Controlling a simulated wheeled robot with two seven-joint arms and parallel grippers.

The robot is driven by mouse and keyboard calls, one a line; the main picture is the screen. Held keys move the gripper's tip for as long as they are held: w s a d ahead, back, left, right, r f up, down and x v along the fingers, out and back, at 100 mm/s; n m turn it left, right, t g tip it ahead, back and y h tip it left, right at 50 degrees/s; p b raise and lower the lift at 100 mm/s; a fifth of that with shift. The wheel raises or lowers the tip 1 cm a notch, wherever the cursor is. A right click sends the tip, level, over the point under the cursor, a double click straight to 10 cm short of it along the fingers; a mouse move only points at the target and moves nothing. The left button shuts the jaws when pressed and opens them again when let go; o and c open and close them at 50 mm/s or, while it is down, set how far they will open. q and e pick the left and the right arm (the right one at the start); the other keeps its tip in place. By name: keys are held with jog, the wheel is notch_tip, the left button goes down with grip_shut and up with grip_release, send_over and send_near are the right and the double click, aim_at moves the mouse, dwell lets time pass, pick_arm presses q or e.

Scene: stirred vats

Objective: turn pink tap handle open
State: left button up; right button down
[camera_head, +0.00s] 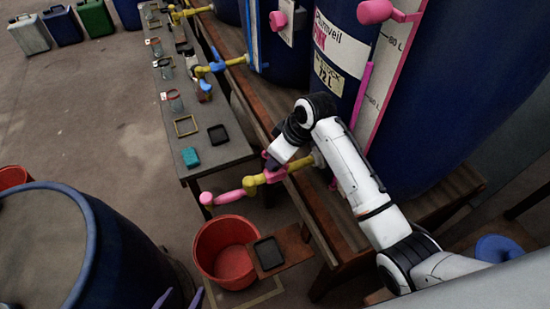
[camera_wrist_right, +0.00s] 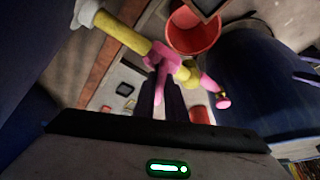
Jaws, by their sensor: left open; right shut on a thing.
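The tap has a yellow body (camera_head: 252,183) that comes off the vat, and a pink spout (camera_head: 230,196) ending in a round pink tip. Its pink handle shows in the right wrist view (camera_wrist_right: 161,80). My right gripper (camera_wrist_right: 158,102) is shut on this handle, with dark fingers on both sides of it. In the head view my right gripper (camera_head: 272,162) reaches the tap from above and hides most of the handle. My left gripper (camera_head: 180,298) shows only as purplish fingertips at the bottom edge, apart and empty, beside a blue barrel.
A red bucket (camera_head: 226,252) stands below and to the right of the spout tip. A blue vat (camera_head: 345,50) labelled "Plumveil" stands behind my right arm. A blue barrel (camera_head: 115,250) is at lower left. A long bench (camera_head: 215,160) holds jars and trays.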

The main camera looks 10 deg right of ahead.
jog(key=c, duration=1.8)
grip_release()
jog(key=shift+r, duration=0.1)
notch_tip(320, 180, up, 10)
